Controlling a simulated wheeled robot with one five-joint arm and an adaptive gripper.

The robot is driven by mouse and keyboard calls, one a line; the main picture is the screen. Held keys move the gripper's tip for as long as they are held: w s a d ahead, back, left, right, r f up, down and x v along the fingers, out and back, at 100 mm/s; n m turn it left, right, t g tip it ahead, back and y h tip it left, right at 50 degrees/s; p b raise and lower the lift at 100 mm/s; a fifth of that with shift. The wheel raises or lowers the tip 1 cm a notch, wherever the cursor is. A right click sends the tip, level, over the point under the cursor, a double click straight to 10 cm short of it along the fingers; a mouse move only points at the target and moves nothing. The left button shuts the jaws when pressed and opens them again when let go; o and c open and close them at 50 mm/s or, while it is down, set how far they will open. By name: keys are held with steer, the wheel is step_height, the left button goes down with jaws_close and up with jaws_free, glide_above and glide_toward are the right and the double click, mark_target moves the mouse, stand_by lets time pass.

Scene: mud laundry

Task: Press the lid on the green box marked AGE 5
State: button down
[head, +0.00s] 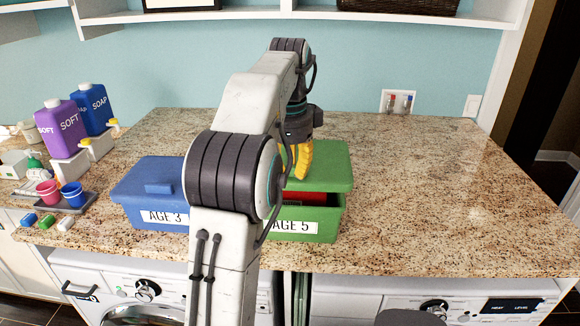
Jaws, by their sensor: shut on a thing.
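The green box (328,224) marked AGE 5 stands on the counter, its left part hidden by my arm. Its green lid (333,168) lies over the top and back, with an open gap at the front. Something red (306,198) shows through the gap. My gripper (300,174) has yellow fingers over the left-middle of the lid and is shut on it. The exact grip point is partly hidden by my arm.
A blue box (150,209) marked AGE 3, with its lid on, stands close to the left. The granite counter (440,190) is clear to the right.

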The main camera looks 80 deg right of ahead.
steer(key=shift+f, duration=2.4)
steer(key=shift+f+b, duration=0.35)
steer(key=shift+f, duration=0.6)
stand_by(1.6)
steer(key=c, duration=0.5)
jaws_free()
steer(key=shift+a, duration=0.1)
steer(key=shift+r, duration=0.1)
steer(key=shift+r+p, duration=0.35)
steer(key=shift+r, duration=3.5)
